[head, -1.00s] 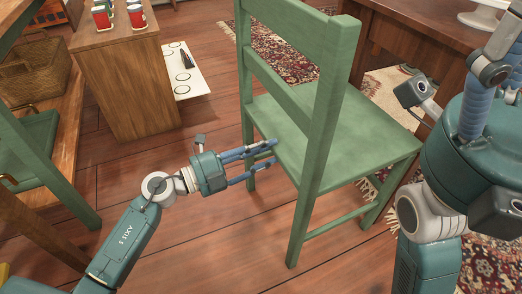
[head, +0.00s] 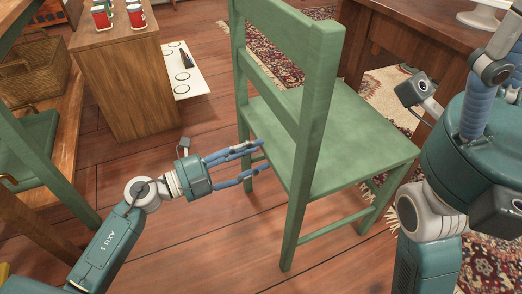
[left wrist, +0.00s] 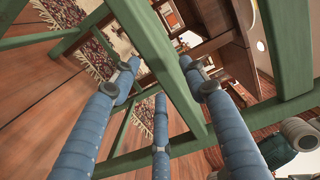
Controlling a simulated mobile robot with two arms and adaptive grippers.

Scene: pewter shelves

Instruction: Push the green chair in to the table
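The green chair (head: 345,140) stands upright on the plank floor in the middle of the head view, its back toward me. The brown wooden table (head: 425,45) is beyond it at the upper right, with floor and rug visible between them. My left gripper (head: 262,155) is at the chair's left side, below seat height, its fingers spread. In the left wrist view a green chair bar (left wrist: 165,60) runs diagonally between the open fingertips. I cannot tell whether the fingers touch the chair.
A wooden cabinet (head: 118,75) with red cans (head: 102,18) on top stands at the upper left, a white board (head: 187,72) beside it. Another green seat (head: 32,135) is at the left edge. A patterned rug (head: 290,45) lies beyond the chair.

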